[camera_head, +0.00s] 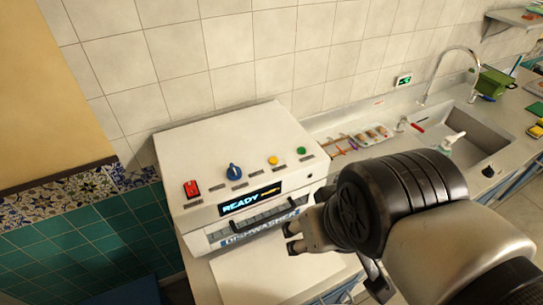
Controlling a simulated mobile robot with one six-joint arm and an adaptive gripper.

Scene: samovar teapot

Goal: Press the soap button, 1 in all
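The white dishwasher (235,150) stands against the tiled wall, left of centre. Its sloped panel carries a red switch (192,189), a blue knob (235,172), a yellow button (273,160) and a green button (301,150). Small dark labels lie by the controls, too small to read, so I cannot tell which one is soap. The lit display (250,198) reads READY. My gripper (293,238) is in front of the dishwasher's right side, below the yellow and green buttons in the picture and apart from them. Whether its fingers are open or shut is unclear.
A dark handle bar (264,213) crosses the dishwasher front near my gripper.

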